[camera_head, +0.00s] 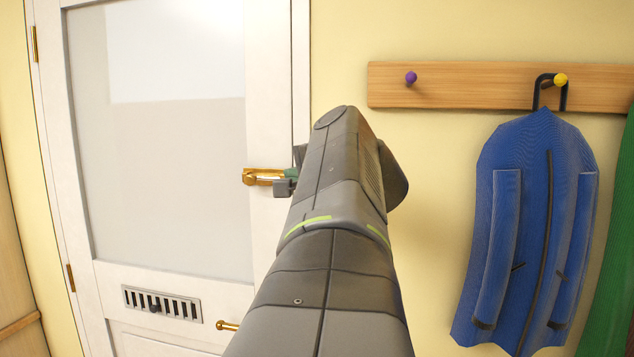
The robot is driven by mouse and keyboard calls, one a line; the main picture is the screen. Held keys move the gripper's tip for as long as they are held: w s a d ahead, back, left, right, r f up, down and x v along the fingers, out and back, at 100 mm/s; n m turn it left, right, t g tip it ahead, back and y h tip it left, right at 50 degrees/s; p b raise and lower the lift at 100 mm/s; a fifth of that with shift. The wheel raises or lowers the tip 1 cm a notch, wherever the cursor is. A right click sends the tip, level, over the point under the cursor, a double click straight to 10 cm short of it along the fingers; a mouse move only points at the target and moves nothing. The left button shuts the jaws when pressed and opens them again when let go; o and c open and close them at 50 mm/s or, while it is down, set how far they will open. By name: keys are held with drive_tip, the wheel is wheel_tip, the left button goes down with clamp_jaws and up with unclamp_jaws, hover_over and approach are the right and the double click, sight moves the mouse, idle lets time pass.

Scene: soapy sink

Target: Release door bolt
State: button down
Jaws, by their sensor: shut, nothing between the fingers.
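The white door (276,100) with a large pale glass pane fills the left side of the head view. A brass bolt (258,178) is mounted near the door's right edge at mid height. My gripper (284,187) is right at the bolt's right end, mostly hidden behind my arm. A grey finger part shows just below the brass, with a small green part beside it. The gripper is shut with nothing seen held. I cannot tell whether it touches the bolt, and the bolt's right end is hidden.
A brass handle (228,325) and a slotted vent (162,304) are low on the door. A wooden peg rail (450,85) holds a blue jacket (530,230) and a green garment (615,250) on the right. Bare yellow wall lies between rail and door.

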drive_tip(key=shift+v, duration=0.95)
drive_tip(key=shift+a, duration=0.15)
